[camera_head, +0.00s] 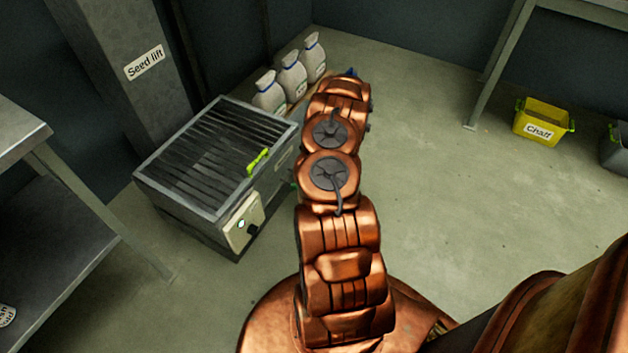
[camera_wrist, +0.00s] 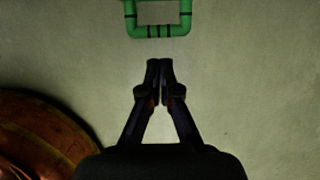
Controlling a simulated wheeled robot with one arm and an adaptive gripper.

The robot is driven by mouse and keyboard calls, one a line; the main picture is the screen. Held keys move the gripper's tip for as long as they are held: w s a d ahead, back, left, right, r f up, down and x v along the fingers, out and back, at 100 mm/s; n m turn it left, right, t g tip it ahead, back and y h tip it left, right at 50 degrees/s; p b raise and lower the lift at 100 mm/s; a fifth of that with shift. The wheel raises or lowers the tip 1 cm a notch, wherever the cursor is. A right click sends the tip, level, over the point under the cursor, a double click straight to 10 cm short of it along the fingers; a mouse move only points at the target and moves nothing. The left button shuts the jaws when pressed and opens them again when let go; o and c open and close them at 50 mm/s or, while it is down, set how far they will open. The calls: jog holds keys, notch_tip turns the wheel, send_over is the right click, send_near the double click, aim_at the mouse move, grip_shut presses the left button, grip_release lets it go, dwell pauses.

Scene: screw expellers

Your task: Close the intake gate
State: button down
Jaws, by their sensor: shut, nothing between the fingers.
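A grey metal box with a slatted top (camera_head: 215,150) stands on the floor beside the column labelled "Seed lift". A yellow-green handle (camera_head: 258,160) sits at the right side of the slats. No part is labelled as the intake gate, and I cannot tell how far it is open. My gripper (camera_wrist: 160,62) is shut and empty in the wrist view, pointing at a green tubular frame (camera_wrist: 158,31) that is cut off by the top edge. The fingertips appear apart from the frame. I cannot tell which part it belongs to. In the head view my arm hides the gripper.
A control box (camera_head: 243,222) with a lit button is on the grey box's near side. Several pale sacks (camera_head: 291,76) stand behind it. A metal table (camera_head: 60,205) is at left. A yellow "Chaff" bin (camera_head: 542,121) is at right.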

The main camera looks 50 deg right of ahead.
jog(key=p+v, duration=0.1)
jog(key=v, duration=0.4)
jog(key=shift+r, duration=0.25)
